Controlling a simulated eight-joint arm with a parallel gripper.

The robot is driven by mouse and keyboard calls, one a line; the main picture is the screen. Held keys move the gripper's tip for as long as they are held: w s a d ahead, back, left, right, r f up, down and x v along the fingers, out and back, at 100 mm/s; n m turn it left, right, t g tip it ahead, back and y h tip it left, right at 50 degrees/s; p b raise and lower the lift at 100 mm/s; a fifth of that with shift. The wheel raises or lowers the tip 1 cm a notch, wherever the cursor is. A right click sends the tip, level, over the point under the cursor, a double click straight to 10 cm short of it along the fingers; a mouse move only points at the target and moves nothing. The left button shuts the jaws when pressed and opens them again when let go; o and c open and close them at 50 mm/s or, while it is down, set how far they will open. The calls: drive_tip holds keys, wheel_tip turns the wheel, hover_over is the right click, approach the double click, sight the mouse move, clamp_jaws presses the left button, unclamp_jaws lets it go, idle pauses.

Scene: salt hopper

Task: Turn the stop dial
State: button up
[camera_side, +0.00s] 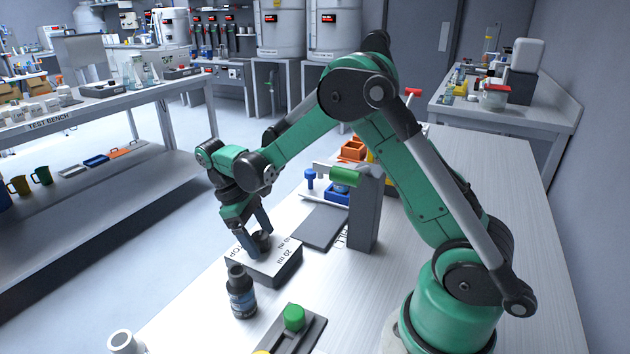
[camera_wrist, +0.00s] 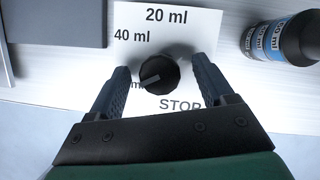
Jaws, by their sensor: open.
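The stop dial (camera_wrist: 158,75) is a black round knob with a grey pointer mark, set on a white plate (camera_wrist: 205,28) printed "20 ml", "40 ml" and "STOP". The pointer lies at a slant, its lower-left end towards a partly hidden "ml" label. In the side view the dial (camera_side: 262,241) sits on top of a low box (camera_side: 277,266). My gripper (camera_wrist: 160,80) is open, with one finger on each side of the dial; I see gaps between fingers and knob. In the side view my gripper (camera_side: 256,240) reaches down over the box.
A dark bottle with a blue label (camera_side: 241,292) stands close in front of the box; it also shows in the wrist view (camera_wrist: 282,40). A grey pad (camera_side: 320,228) and a grey post (camera_side: 364,215) are behind.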

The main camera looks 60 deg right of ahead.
clamp_jaws()
drive_tip(key=shift+m, duration=0.3)
drive_tip(key=m+y, duration=0.2)
drive_tip(key=m, duration=0.2)
drive_tip(key=shift+d, duration=0.1)
drive_tip(key=m+y, duration=0.1)
drive_tip(key=m, duration=0.4)
drive_tip(key=shift+d+t+y, duration=0.1)
drive_tip(key=shift+t+y, duration=0.2)
drive_tip(key=shift+y, duration=0.1)
drive_tip(key=m+t+y, duration=0.1)
drive_tip(key=m, duration=0.3)
drive_tip(key=shift+s, duration=0.1)
drive_tip(key=shift+m+t+y, duration=0.4)
drive_tip(key=shift+m+t, duration=0.4)
drive_tip(key=shift+m, duration=1.3)
